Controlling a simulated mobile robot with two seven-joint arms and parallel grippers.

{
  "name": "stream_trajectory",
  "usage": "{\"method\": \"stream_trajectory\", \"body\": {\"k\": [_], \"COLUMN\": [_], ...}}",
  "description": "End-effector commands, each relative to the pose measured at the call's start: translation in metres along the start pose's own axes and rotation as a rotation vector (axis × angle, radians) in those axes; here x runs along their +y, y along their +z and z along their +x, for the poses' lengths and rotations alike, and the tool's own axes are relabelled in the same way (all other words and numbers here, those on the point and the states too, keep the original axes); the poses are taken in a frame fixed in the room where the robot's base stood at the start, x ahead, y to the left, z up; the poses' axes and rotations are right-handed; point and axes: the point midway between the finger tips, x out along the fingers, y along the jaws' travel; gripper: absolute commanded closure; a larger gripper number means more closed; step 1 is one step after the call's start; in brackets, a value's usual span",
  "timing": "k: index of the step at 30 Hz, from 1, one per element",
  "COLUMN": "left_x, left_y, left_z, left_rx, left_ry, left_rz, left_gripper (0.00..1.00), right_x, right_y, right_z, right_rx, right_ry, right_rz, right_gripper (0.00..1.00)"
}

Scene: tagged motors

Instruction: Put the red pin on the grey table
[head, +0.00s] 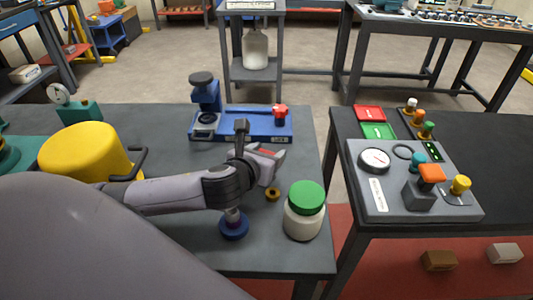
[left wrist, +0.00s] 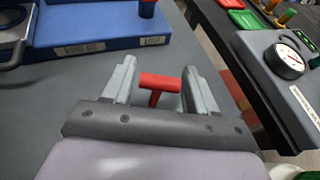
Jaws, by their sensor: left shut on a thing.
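My left gripper (head: 268,166) is over the right part of the grey table (head: 165,245) and is shut on the red pin. In the left wrist view the red pin (left wrist: 160,82) is T-shaped, with its crossbar between the two fingers of my left gripper (left wrist: 160,85). In the head view the pin is mostly hidden by the fingers, with only a little red showing. I cannot tell if the pin touches the tabletop. My right gripper is not in view.
A blue fixture (head: 240,135) with a red knob (head: 280,111) stands behind the gripper. A green-lidded jar (head: 305,212), a small brass part (head: 272,195) and a blue knob (head: 234,226) are close by. A yellow container (head: 85,150) stands left. A dark table (head: 490,145) holds a gauge panel.

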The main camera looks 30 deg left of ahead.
Motion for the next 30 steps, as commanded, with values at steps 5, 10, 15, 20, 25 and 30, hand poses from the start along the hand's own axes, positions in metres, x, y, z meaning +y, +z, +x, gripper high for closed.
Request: {"method": "stream_trajectory", "body": {"k": [5, 10, 15, 20, 25, 30], "left_x": [0.000, 0.000, 0.000, 0.000, 0.000, 0.000], "left_y": [-0.002, -0.002, 0.001, 0.001, 0.001, 0.001], "left_z": [0.001, 0.001, -0.003, -0.021, -0.052, -0.083], "left_rx": [0.001, 0.001, 0.001, 0.002, 0.002, 0.002], "left_ry": [0.000, 0.000, 0.000, -0.002, -0.003, -0.003], "left_rz": [0.000, 0.000, 0.001, 0.002, 0.002, 0.002], "left_gripper": [0.17, 0.17, 0.17, 0.17, 0.17, 0.17], "right_x": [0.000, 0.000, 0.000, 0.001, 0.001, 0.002], "right_y": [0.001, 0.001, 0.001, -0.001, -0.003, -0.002], "right_z": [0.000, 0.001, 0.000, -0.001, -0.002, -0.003], "right_rx": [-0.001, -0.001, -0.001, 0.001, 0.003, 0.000], "right_ry": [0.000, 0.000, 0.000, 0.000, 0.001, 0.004], "right_rz": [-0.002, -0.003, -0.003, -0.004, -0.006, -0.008], "right_gripper": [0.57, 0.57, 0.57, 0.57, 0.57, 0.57]}}
